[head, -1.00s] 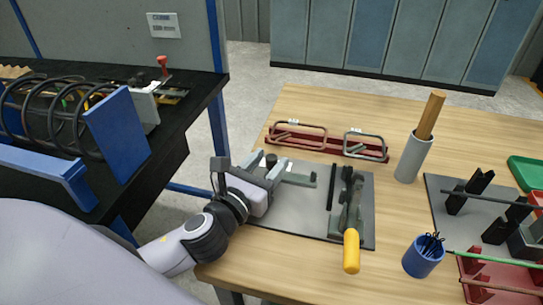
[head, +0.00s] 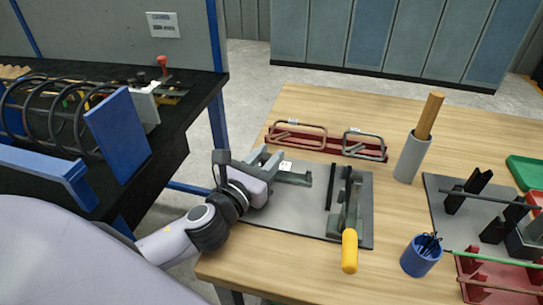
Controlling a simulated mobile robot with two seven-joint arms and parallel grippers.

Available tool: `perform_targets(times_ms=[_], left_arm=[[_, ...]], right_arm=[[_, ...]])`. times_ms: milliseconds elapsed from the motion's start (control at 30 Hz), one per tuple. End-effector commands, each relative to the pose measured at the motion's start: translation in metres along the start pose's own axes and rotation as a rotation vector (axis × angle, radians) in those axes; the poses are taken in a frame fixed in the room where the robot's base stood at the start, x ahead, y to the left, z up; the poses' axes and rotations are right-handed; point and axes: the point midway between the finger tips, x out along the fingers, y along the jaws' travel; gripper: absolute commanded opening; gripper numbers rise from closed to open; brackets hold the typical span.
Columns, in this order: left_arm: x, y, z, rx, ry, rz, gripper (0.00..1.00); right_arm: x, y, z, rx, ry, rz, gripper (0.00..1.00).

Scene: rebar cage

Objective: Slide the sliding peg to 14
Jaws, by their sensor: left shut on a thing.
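My left gripper (head: 270,168) reaches over the left back part of the grey bending plate (head: 290,219) on the wooden table. It is shut on a small part there, which I take to be the sliding peg; the fingers mostly hide it. A small white marked label (head: 286,166) shows just right of the fingers, by a grey-green bar (head: 296,178). The numbers are too small to read, so I cannot tell where the peg stands. A lever with a yellow handle (head: 349,251) lies along the right side of the plate. My right gripper is out of view.
A red rack (head: 330,146) with metal frames lies behind the plate. A grey holder (head: 411,158) with a wooden rod and a blue cup (head: 421,257) stand to the right. A second grey plate with black supports (head: 469,191) lies farther right. A black bench (head: 160,160) is at left.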

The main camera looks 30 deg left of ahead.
Motion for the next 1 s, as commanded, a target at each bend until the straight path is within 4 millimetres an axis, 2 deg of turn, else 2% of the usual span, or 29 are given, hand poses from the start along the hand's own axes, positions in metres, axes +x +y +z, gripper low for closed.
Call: perform_targets(times_ms=[100,300,333,367,400,767,1000], left_arm=[[-0.003,0.011,0.0,0.005,0.004,0.004,0.0],[-0.002,0.01,0.0,0.002,0.002,0.003,0.0],[-0.002,0.01,0.0,0.002,0.002,0.003,0.34],[-0.002,0.01,0.0,0.002,0.002,0.003,0.44],[-0.002,0.01,0.0,0.002,0.002,0.003,0.5],[-0.006,0.01,-0.001,0.002,0.002,0.003,0.5],[-0.033,0.009,-0.002,0.003,0.005,0.001,0.5]], right_arm=[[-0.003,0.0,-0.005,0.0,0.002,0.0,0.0],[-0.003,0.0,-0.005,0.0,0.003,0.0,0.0],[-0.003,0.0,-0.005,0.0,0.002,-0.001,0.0],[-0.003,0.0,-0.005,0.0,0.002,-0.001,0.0],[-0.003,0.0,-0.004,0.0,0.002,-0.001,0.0],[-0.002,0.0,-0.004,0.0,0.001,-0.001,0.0],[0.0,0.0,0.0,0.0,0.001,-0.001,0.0]])
